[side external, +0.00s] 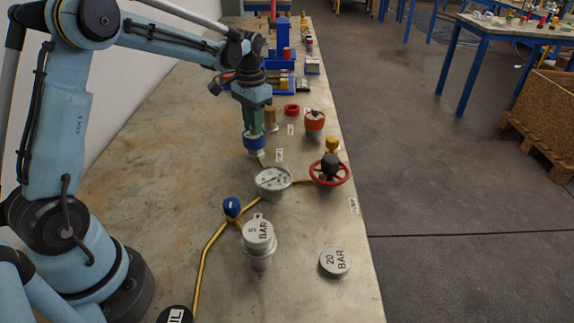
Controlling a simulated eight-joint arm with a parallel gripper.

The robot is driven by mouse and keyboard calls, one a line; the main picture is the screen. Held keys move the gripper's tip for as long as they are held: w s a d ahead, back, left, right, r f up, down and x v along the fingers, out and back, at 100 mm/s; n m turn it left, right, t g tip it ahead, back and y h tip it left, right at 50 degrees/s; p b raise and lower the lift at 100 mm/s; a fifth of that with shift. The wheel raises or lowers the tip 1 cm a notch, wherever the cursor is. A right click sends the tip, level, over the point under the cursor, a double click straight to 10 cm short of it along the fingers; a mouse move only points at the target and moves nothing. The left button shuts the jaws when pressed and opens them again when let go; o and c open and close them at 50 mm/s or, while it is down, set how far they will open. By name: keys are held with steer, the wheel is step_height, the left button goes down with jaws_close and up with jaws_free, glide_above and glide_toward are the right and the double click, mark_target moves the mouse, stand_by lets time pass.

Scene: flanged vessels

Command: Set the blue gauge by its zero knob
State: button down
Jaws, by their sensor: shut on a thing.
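My gripper (254,135) points down above the bench and is shut on a blue-ringed part (254,143) with a pale metal lower end. I cannot tell whether this part is the zero knob or the blue gauge, or whether it touches the bench. Just in front of it, a round gauge (272,180) with a white dial and dark needle faces up; its rim looks metallic grey. The dial's reading is too small to tell. A blue knob (232,207) stands on the yellow hose, left of and nearer than the gauge.
A red handwheel valve (328,172) stands close right of the gauge. A weight marked 5 BAR (258,236) and one marked 20 BAR (335,262) are nearer. A yellow hose (205,255) crosses the bench. The left bench is clear.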

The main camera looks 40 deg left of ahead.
steer(key=shift+m, duration=2.3)
steer(key=c, duration=1)
jaws_free()
step_height(320, 180, up, 12)
steer(key=shift+s+d+r, duration=0.1)
steer(key=shift+d, duration=0.05)
